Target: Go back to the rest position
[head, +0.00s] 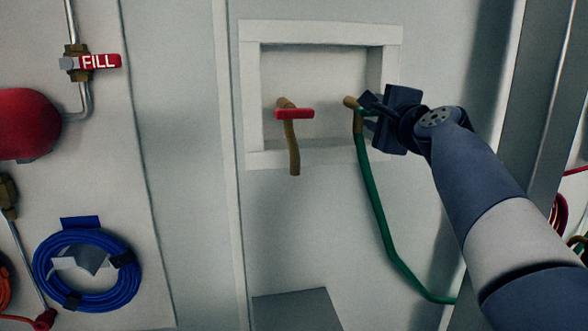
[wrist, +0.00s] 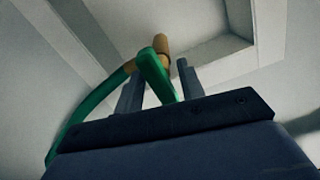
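My gripper (head: 370,106) is at the right-hand brass tap (head: 351,102) in the wall recess. In the wrist view, a flat green handle (wrist: 156,72) lies between its two fingers (wrist: 160,80). The fingers stand apart, with narrow gaps seeming to show beside the handle, so it looks open around it; contact is hard to tell. The brass tap end (wrist: 161,43) shows just beyond. A green hose (head: 377,205) hangs from this tap and curves down to the right. In the head view the gripper body hides most of the green handle.
A white-framed recess (head: 250,95) surrounds the taps. The left tap has a red handle (head: 294,114) and stands clear of my gripper. A blue coiled hose (head: 130,278) and a FILL valve (head: 100,61) are on the left wall. A grey box (head: 295,310) stands below.

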